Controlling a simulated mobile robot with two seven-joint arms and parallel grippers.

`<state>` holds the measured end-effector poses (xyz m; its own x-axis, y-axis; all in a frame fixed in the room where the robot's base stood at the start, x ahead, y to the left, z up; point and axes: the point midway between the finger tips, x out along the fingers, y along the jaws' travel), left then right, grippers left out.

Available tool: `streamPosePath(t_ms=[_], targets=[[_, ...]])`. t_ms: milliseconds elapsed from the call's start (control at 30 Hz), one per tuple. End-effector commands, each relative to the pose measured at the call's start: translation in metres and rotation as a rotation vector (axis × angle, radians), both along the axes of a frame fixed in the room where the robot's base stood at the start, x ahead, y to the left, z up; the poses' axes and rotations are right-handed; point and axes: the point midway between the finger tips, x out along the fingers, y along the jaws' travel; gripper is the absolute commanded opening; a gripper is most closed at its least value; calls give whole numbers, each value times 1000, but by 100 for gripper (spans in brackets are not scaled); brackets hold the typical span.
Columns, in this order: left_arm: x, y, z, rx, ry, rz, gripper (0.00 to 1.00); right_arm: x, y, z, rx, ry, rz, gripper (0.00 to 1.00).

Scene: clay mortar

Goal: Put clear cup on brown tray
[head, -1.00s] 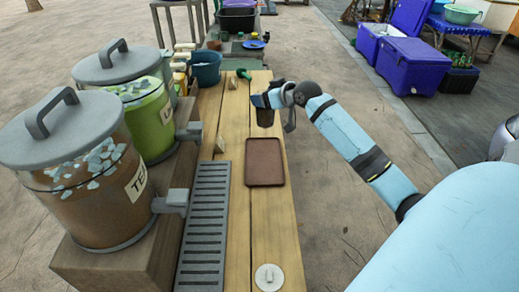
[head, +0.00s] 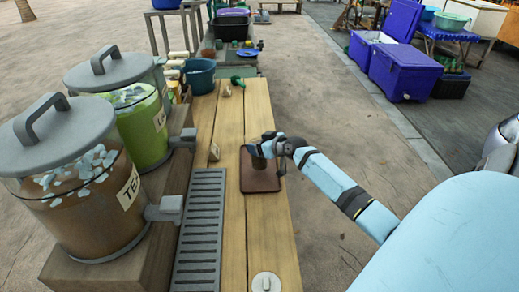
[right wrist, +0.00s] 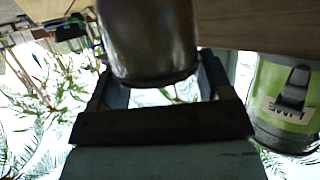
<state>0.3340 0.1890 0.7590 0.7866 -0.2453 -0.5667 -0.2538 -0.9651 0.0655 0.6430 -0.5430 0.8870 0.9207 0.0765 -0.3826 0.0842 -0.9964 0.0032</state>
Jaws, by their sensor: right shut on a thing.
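The brown tray (head: 262,183) lies flat on the wooden counter, partly hidden by my right gripper (head: 268,148) and its arm. My right gripper is over the tray's far part, shut on the clear cup (head: 258,163), which looks dark brown in the head view. In the right wrist view, the cup (right wrist: 150,45) sits between the two fingers, see-through and brownish. I cannot tell whether its base touches the tray. My left gripper is in neither view.
Lidded drink jars, one brown (head: 85,190) and one green (head: 142,125), stand left of the counter. A grey drain grate (head: 203,225) runs left of the tray. A white round lid (head: 266,283) lies at the near end. Wood between tray and lid is clear.

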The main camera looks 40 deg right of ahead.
Motion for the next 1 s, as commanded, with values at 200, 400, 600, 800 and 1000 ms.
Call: streamPosePath(t_ms=[200, 400, 600, 800, 1000], targets=[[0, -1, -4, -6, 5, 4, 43, 0, 0, -25, 1, -1, 0, 13], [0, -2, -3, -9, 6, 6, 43, 0, 0, -26, 0, -2, 0, 13], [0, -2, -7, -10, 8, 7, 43, 0, 0, -31, 0, 0, 0, 75], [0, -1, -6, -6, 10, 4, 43, 0, 0, -30, 1, 0, 0, 98], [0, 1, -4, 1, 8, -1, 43, 0, 0, -28, 1, 0, 0, 98]])
